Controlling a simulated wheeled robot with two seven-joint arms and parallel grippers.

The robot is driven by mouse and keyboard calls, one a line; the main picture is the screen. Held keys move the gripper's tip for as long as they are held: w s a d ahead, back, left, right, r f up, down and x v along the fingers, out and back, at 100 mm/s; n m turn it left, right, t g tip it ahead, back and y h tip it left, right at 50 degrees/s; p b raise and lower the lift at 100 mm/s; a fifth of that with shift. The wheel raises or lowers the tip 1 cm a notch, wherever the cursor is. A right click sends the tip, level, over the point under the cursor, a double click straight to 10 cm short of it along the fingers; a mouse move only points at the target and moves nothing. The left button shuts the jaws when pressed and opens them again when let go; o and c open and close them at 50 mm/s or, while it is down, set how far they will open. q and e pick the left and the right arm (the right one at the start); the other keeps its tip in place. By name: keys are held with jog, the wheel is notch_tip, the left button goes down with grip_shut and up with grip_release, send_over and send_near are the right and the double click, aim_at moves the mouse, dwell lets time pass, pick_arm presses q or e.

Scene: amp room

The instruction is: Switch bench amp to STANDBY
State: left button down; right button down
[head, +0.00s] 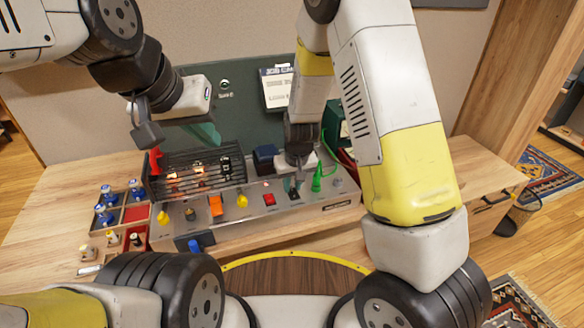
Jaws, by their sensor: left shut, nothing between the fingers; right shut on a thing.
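The bench amp (332,201) stands on the wooden bench, a long grey unit with a black cage over glowing tubes and a sloped control panel. My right gripper (293,184) reaches down to the panel, between a red button (269,199) and a green cone-shaped piece (317,180). It is shut on a small control there, which its fingers mostly hide. The control's position and any STANDBY lettering are too small to read. My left gripper (148,134) is shut and empty, raised above the amp's left end, near a red piece (155,160) at the cage.
A compartment tray (137,214) with blue-topped bottles stands left of the amp. A dark blue box (264,157) sits behind. Bare bench lies at far left and right.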

jog(key=c, duration=1.2)
grip_release()
jog(key=shift+c, duration=0.2)
jog(key=v, duration=0.7)
jog(key=shift+a, duration=0.1)
jog(key=shift+s+r, duration=0.1)
jog(key=shift+r, duration=0.3)
notch_tip(320, 180, up, 16)
jog(key=m+t+y, duration=0.1)
jog(key=m+y, duration=0.1)
send_over(295, 196)
jog(key=s+d, duration=0.7)
jog(key=s+d+r+t, duration=0.1)
jog(key=s+d+r, duration=0.2)
jog(key=s, duration=0.3)
jog(key=s+d+r+m+t, duration=0.1)
jog(key=s+d+r, duration=0.2)
jog(key=s, duration=0.3)
jog(key=shift+d+r+h, duration=0.15)
jog(key=shift+r+h, duration=0.25)
jog(key=shift+r, duration=0.15)
